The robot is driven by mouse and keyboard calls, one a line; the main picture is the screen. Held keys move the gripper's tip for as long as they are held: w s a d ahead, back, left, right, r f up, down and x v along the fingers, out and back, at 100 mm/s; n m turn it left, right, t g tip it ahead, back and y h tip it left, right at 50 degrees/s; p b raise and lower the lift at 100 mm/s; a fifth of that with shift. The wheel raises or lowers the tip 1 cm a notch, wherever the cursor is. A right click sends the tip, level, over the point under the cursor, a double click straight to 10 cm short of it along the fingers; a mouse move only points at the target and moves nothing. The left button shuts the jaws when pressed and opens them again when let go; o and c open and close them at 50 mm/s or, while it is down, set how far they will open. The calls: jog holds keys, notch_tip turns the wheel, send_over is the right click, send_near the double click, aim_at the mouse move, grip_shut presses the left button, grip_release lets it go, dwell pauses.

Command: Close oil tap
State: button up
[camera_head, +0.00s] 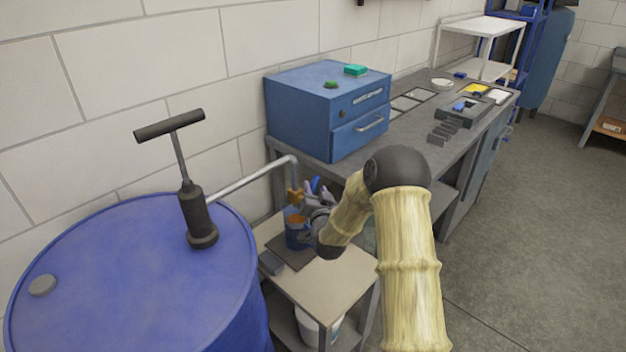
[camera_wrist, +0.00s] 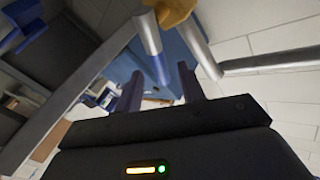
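The oil tap (camera_head: 294,196) is a brass body at the end of a grey pipe (camera_head: 250,178) from the pump on the blue barrel. In the wrist view the brass tap (camera_wrist: 173,11) is at the top edge. A silver piece with a blue end (camera_wrist: 161,68), apparently its lever, points towards the gap between my fingers. My gripper (camera_head: 312,190) is just right of the tap in the head view, partly hidden by my arm. In the wrist view my gripper (camera_wrist: 160,85) has its two fingers apart. Contact with the lever cannot be told.
A blue container with orange contents (camera_head: 294,230) stands under the tap on a small table (camera_head: 320,280). The blue barrel (camera_head: 130,270) with its black hand pump (camera_head: 198,220) is left. A workbench with a blue drawer cabinet (camera_head: 310,110) is behind. Floor at right is clear.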

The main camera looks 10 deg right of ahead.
aim_at(315, 186)
jog(key=shift+w+d, duration=0.1)
jog(key=shift+w, duration=2.55)
jog(key=shift+c, duration=0.2)
grip_shut()
